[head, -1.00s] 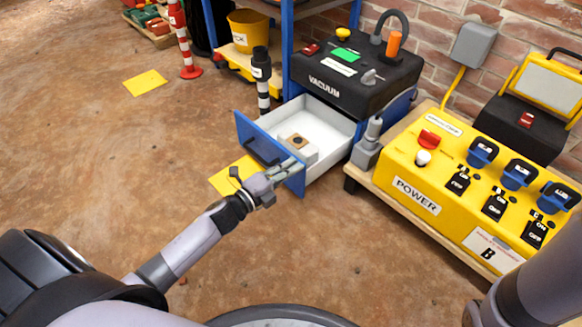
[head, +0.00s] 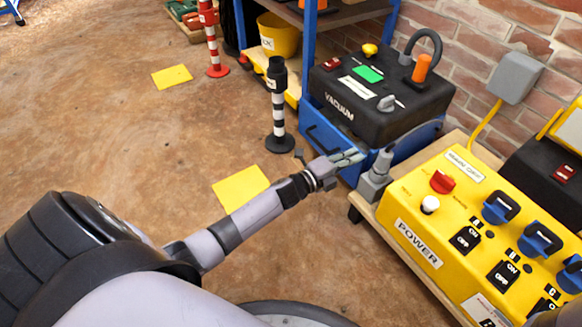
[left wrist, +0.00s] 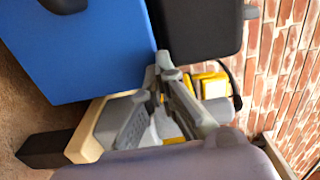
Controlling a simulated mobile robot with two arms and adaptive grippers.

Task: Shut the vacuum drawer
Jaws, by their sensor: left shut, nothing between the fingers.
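The vacuum unit (head: 375,95) is a black-topped box with a blue body at the foot of the brick wall. Its blue drawer front (head: 322,138) stands in against the body, and none of the white tray inside shows. My left gripper (head: 358,158) is shut and empty at the lower right part of the drawer front; whether it touches is hard to tell. In the left wrist view a blue panel (left wrist: 80,45) fills the upper left, beside the shut fingertips (left wrist: 163,65). My right gripper is out of view.
A grey fitting (head: 376,178) stands close right of my left gripper, beside the yellow power box (head: 465,225) on a wooden pallet. A black-and-white post (head: 278,115) stands left of the drawer. The floor with a yellow square (head: 240,188) is open.

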